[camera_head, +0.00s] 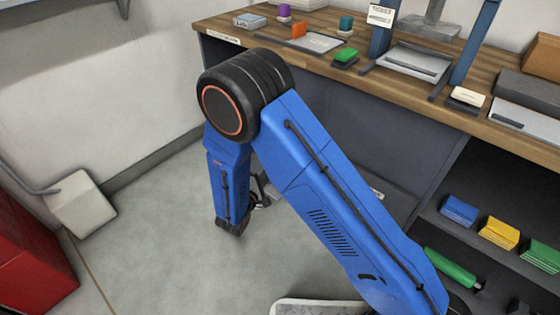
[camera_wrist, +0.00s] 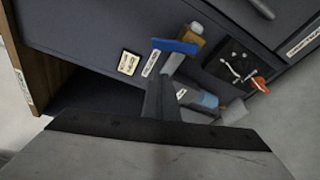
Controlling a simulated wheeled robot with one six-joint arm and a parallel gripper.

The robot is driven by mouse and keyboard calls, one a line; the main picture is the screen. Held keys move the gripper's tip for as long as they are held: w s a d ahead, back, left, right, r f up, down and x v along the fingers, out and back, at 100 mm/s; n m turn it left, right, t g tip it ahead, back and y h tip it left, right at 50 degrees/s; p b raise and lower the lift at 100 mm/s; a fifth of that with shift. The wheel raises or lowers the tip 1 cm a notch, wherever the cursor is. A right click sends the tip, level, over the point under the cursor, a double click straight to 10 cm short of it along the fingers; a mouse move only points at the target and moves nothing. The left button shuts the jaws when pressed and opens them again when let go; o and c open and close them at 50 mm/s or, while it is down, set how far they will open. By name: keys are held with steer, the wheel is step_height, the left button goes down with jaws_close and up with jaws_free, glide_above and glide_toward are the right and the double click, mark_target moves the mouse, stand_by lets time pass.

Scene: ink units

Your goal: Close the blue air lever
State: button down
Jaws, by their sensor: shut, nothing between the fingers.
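The blue lever (camera_wrist: 175,46) shows in the wrist view as a short blue bar on a grey stem, in front of a dark cabinet face. A yellow-tan block (camera_wrist: 196,34) sits just right of its end. My gripper (camera_wrist: 158,84) shows as a dark narrow shape below the lever in the wrist view, shut and empty. It points toward the lever's stem; I cannot tell whether it touches. In the head view my blue arm hides the lever and most of the gripper.
In the wrist view, labels (camera_wrist: 128,63) are left of the lever, and a dark panel with an orange knob (camera_wrist: 259,84) is right. The head view shows a wooden workbench (camera_head: 395,88), shelf with coloured blocks (camera_head: 499,233), red cabinet (camera_head: 32,262) and open grey floor (camera_head: 160,230).

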steer(key=w+d, duration=0.4)
steer(key=w, duration=0.2)
steer(key=shift+w+d+f+n+y, duration=0.3)
steer(key=shift+w+d+f+y, duration=0.05)
steer(key=shift+d+y, duration=0.05)
stand_by(0.4)
steer(key=shift+s+d+r, duration=0.3)
steer(key=shift+s+d, duration=0.15)
steer(key=shift+d, duration=0.1)
